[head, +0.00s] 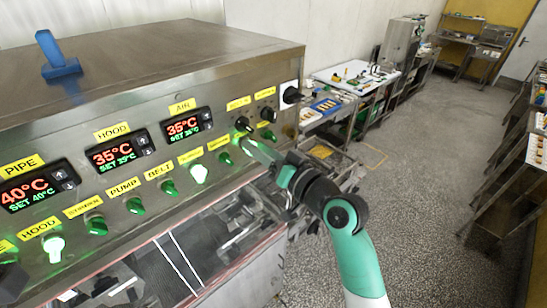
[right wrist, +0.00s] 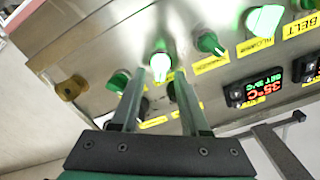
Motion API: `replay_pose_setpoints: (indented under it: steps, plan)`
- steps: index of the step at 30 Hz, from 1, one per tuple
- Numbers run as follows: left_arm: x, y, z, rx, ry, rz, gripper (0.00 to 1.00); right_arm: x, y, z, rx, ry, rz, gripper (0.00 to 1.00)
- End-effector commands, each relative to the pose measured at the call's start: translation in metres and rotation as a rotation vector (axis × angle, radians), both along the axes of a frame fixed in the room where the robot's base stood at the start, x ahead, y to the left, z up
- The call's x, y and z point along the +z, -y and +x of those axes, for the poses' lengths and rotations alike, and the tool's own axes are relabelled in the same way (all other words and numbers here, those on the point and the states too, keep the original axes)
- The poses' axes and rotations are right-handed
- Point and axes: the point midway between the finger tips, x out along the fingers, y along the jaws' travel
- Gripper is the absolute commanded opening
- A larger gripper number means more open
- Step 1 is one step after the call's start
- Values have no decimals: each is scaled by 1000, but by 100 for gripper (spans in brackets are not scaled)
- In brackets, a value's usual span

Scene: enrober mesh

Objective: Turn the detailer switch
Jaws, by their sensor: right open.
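The grey control panel (head: 130,200) carries a row of green switches under small yellow labels. The labels near my right gripper are too small to read, so I cannot tell which switch is the detailer. My right gripper (head: 249,145) is at the right part of this row. In the right wrist view its two fingers (right wrist: 160,85) are apart, with a lit green switch (right wrist: 159,65) between and just beyond the tips. I cannot tell whether they touch it. A darker green switch (right wrist: 118,80) lies to its left, another green one (right wrist: 209,43) to its right. My left gripper is not in view.
Black knobs (head: 268,114) sit above the row, close to the fingers. Red displays (head: 118,153) stand further left. A blue handle (head: 57,57) is on the machine's top. A mesh belt (head: 180,260) lies below the panel. The floor to the right is clear.

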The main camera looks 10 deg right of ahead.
Motion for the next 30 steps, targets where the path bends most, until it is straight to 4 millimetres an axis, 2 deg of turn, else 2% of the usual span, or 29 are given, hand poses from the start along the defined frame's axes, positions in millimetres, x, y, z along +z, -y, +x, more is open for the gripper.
replay_pose_setpoints:
  steps: [5, 9, 10, 12, 16, 21, 30]
  plan:
    - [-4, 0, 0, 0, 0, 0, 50, -2, 13, -22, -3, 2, -1, 45]
    - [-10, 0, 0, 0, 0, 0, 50, -3, 30, -49, -3, 1, -1, 45]
    - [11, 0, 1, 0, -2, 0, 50, 8, 33, -54, -4, -3, 0, 45]
    - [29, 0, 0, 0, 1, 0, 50, 9, 40, -66, -3, -5, 0, 45]
    - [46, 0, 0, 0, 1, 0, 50, 6, 50, -83, -2, -5, 1, 45]
    - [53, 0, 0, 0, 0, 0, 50, 2, 56, -94, -1, -2, 0, 45]
    - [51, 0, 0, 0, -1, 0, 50, -1, 57, -95, 0, -2, 0, 45]
